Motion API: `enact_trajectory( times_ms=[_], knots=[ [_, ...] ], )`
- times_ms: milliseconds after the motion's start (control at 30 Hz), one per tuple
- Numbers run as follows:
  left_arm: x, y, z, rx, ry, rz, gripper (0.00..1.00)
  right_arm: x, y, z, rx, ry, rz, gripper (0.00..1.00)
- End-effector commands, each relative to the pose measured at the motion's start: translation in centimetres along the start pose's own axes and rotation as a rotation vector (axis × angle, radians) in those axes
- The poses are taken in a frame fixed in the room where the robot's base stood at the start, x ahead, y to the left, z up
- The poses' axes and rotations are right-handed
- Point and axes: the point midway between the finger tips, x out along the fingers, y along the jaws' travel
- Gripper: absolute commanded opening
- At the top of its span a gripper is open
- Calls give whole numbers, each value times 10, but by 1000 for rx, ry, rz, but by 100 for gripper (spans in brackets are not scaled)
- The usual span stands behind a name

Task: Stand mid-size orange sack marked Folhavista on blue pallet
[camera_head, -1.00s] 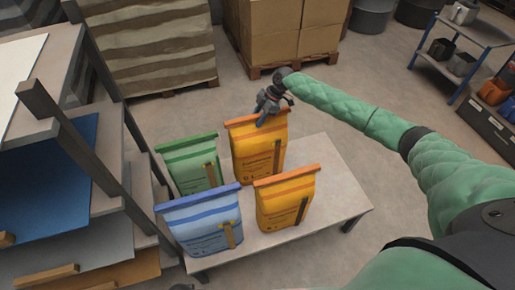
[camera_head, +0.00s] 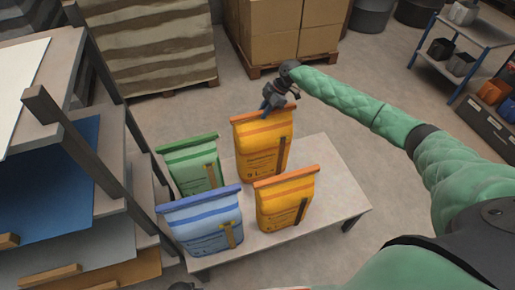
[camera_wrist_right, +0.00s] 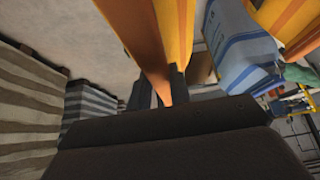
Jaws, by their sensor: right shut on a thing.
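An orange sack (camera_head: 262,150) with a folded top band is at the back of the low table (camera_head: 330,200); its printed name is too small to read. My right gripper (camera_head: 268,106) is shut on its top band. The sack is upright, slightly tilted, and seems just clear of the tabletop. In the right wrist view the held sack (camera_wrist_right: 172,30) runs down between the dark fingers. A second, shorter orange sack (camera_head: 284,205) stands at the table's front. No blue pallet shows in these views.
A green sack (camera_head: 190,168) and a blue sack (camera_head: 200,222) stand left of the orange ones. A rack (camera_head: 110,205) borders the table's left. Cartons on a pallet (camera_head: 255,71) stand behind. Floor right of the table is clear.

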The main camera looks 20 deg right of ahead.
Motion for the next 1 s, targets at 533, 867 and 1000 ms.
enact_trajectory(
  times_ms=[533,867,1000],
  knots=[
    [-4,0,0,0,0,0,36,-11,1,-2,-2,2,2,43],
    [-2,0,0,0,0,0,36,-8,0,0,0,0,-1,45],
    [4,-1,2,0,0,-1,36,-9,0,0,-1,1,-1,45]
  ],
)
